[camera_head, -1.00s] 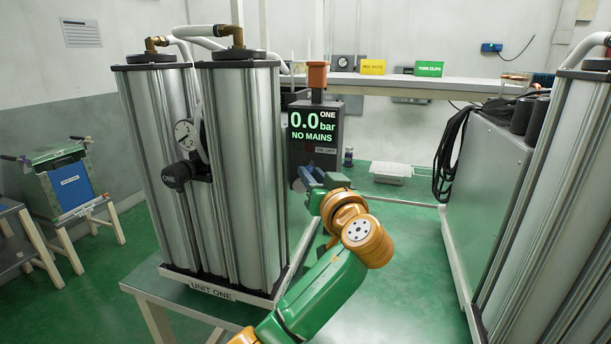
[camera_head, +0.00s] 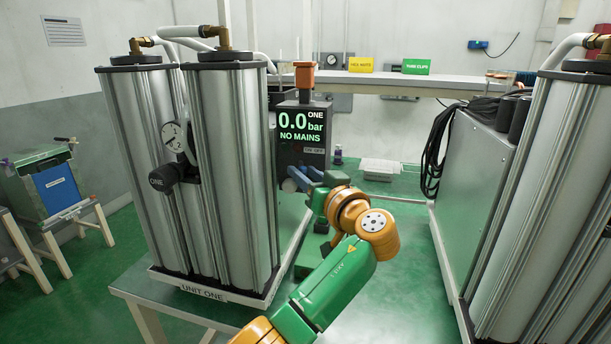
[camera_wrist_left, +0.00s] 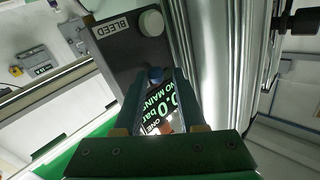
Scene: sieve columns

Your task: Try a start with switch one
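The controller box (camera_head: 321,160) stands behind unit one; its screen (camera_head: 301,125) reads ONE, 0.0 bar, NO MAINS. A small label, seemingly ON OFF, sits below the screen; no switch lever can be made out there. My left gripper (camera_head: 292,179) is in front of the box's lower part, below the screen. In the left wrist view its fingers (camera_wrist_left: 161,80) stand apart, with the screen showing between them. My right gripper is in neither view.
Unit one's tall metal columns (camera_head: 232,170) stand close left of my arm, with a gauge (camera_head: 174,136) and a dark knob marked ONE (camera_head: 163,180). A pale round knob (camera_wrist_left: 151,23) is beside the BLEED label. A cabinet (camera_head: 474,170) and another column stand right.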

